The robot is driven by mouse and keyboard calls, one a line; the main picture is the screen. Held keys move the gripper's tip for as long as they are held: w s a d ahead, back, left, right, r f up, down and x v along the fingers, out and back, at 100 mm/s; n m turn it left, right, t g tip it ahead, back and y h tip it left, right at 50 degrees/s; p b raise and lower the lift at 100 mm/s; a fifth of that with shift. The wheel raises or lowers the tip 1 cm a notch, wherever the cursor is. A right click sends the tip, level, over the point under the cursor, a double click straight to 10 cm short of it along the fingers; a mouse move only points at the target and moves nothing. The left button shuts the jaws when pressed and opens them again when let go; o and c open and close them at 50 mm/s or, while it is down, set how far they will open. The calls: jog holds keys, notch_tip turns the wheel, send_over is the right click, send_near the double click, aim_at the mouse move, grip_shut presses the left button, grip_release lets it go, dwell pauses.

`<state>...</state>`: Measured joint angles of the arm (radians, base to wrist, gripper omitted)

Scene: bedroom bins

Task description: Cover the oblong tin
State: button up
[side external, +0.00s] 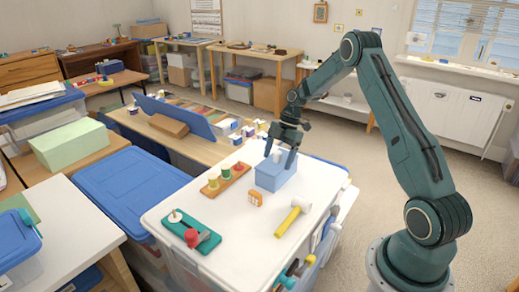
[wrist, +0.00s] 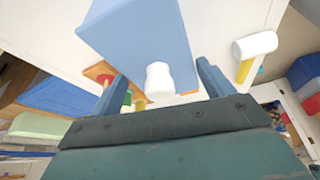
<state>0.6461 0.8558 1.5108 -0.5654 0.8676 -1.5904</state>
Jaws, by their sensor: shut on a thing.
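A light blue oblong tin (side external: 272,178) stands upright on the white tabletop, and its blue body also fills the upper left of the wrist view (wrist: 145,35). A white knob (wrist: 159,82) stands on its blue top, between my fingers. My gripper (side external: 280,157) points down over the tin with a finger on each side of the knob and is shut on it; it also shows in the wrist view (wrist: 161,84). I cannot make out a seam between a lid and the tin's body.
On the white table (side external: 232,235) lie a wooden peg board (side external: 226,180), an orange block (side external: 255,198), a yellow-handled white mallet (side external: 293,216) and a green board (side external: 193,233) with a red piece. A blue-lidded bin (side external: 125,185) stands left. The front middle of the table is clear.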

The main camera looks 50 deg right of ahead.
jog(key=shift+f, duration=0.1)
jog(key=o, duration=0.9)
jog(key=shift+o, duration=0.2)
jog(key=v, duration=1.3)
jog(key=shift+r, duration=0.35)
